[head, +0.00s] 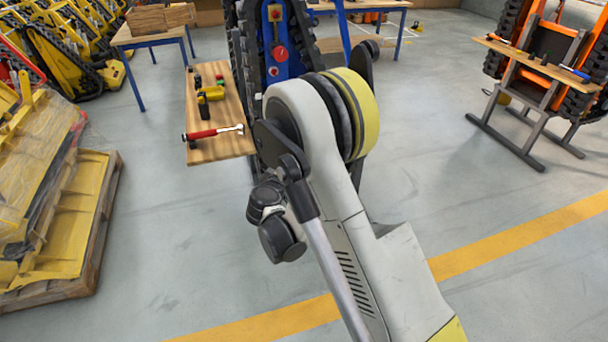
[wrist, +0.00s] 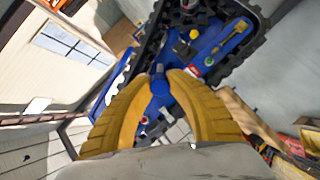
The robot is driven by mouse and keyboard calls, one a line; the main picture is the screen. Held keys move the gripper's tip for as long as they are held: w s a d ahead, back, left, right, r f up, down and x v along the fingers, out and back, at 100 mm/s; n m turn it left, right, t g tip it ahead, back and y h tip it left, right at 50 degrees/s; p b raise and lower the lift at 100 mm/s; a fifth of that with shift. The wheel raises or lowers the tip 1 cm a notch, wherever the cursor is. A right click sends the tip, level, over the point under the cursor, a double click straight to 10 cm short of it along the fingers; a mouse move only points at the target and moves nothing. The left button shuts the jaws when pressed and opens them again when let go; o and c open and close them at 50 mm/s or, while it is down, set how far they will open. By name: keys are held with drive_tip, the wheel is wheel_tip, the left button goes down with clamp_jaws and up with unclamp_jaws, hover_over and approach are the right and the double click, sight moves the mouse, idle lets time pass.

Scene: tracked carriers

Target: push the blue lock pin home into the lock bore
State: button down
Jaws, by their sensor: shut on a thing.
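In the wrist view, the yellow fingers of my gripper (wrist: 160,80) are shut on a small blue piece, which looks like the blue lock pin (wrist: 158,90). The fingers point at the blue body of a tracked carrier (wrist: 203,58) with black tracks. I cannot make out the lock bore, nor how far the pin is from it or in it. In the head view, the same carrier (head: 276,68) stands upright behind my arm, its blue face carrying red knobs. My arm hides the gripper and the pin there.
Left of the carrier, a wooden shelf (head: 222,140) bears a red-handled hammer (head: 212,132) and a yellow tool (head: 211,92). A pallet (head: 100,215) with yellow parts lies at far left. An orange carrier (head: 553,45) stands at right. Floor between is clear.

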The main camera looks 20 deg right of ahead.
drive_tip(key=w+a+f+n+t+y+b, duration=0.1)
drive_tip(key=w+f+n+t+y+b, duration=0.1)
drive_tip(key=w, duration=0.5)
drive_tip(key=w+a+f+n+t+y+b, duration=0.1)
drive_tip(key=w+f+n+t+y+b, duration=0.2)
drive_tip(key=w+f+y, duration=0.3)
drive_tip(key=shift+w+f+n+b, duration=0.5)
drive_tip(key=shift+f+n+b, duration=0.2)
drive_tip(key=shift+f+n, duration=0.2)
drive_tip(key=shift+s+d+f+t, duration=0.1)
drive_tip(key=shift+s+d+t, duration=0.15)
drive_tip(key=shift+t, duration=0.05)
drive_tip(key=shift+w, duration=2.95)
drive_tip(key=w, duration=0.8)
drive_tip(key=shift+w, duration=0.2)
idle(0.7)
drive_tip(key=shift+s, duration=0.1)
